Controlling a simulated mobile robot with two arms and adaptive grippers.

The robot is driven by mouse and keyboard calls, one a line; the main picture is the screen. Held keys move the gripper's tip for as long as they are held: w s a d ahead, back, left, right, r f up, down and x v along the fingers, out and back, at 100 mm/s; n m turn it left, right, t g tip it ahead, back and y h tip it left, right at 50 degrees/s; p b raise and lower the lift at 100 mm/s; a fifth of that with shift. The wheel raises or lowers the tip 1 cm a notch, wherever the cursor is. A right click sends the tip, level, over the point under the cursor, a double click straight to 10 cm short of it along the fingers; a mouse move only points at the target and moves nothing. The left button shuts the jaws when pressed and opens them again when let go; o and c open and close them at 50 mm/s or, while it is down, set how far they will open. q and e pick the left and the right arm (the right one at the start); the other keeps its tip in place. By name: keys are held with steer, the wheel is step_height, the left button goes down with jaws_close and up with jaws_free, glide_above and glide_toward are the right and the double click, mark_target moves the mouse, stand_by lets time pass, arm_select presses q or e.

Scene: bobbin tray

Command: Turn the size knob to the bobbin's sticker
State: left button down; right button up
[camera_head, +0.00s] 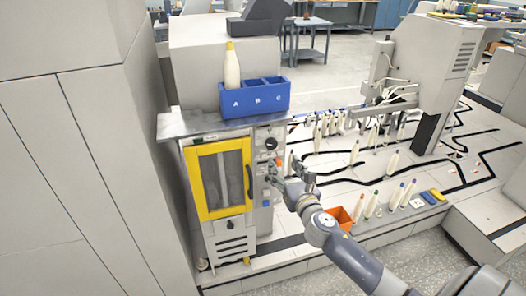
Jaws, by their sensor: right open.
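A white bobbin (231,70) with a yellow top stands upright in the A compartment of the blue tray (255,99), on top of the cabinet. Compartments B and C look empty. A dark round knob (271,143) is on the grey control panel to the right of the yellow-framed door; its setting is too small to read. My left gripper is not in view.
The cabinet door (221,178) has a yellow frame and dark handle. A tall grey cabinet (95,150) closes off the left side.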

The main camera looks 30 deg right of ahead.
glide_toward(272, 146)
steer(key=x, duration=0.2)
steer(key=p+x, duration=0.1)
steer(key=x, duration=0.6)
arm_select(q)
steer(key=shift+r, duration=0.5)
arm_select(e)
steer(key=shift+s, duration=0.1)
